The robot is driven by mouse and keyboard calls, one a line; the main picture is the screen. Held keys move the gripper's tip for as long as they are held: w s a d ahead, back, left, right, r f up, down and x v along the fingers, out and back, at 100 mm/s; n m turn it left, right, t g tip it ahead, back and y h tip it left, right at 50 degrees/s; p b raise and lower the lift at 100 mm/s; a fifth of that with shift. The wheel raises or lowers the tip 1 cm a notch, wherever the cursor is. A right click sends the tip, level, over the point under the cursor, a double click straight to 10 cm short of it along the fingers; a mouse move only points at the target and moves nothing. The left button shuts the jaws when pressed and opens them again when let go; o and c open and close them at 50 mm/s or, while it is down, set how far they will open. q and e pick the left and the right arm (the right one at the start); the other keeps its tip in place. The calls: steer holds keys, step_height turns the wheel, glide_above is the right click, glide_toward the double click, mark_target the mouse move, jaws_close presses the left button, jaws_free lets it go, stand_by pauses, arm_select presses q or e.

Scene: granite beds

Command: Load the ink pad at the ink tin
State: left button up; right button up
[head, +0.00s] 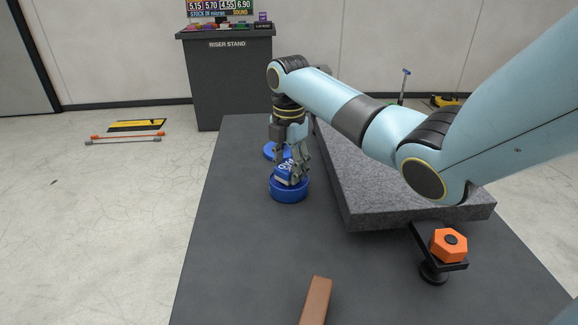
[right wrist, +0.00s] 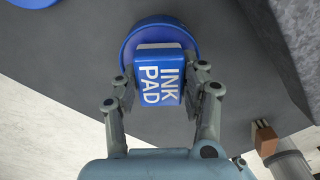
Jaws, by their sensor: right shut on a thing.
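The ink pad (head: 286,171) is a blue block with white lettering. My right gripper (head: 291,179) points down and is shut on it. The ink tin (head: 289,195) is a round blue tin standing on the dark mat, directly below the pad. In the right wrist view the fingers (right wrist: 162,82) grip the ink pad (right wrist: 158,76) from both sides, and the ink tin (right wrist: 128,52) shows around its far end. The pad's lower end is at the tin's opening; I cannot tell whether it touches the ink. My left gripper is out of view.
A blue disc (head: 271,151), perhaps the lid, lies behind the tin. A granite bed (head: 420,203) stands close on the right. An orange hexagonal piece (head: 449,244) sits on a bracket. A brown bar (head: 316,299) is in front. The mat left of the tin is clear.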

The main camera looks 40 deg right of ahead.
steer(key=shift+f, duration=0.45)
steer(key=o, duration=1.1)
steer(key=shift+c, duration=0.4)
steer(key=shift+s, duration=0.1)
steer(key=shift+c, duration=1.4)
steer(key=shift+r+p, duration=0.2)
steer(key=shift+p, duration=0.15)
steer(key=shift+c, duration=0.3)
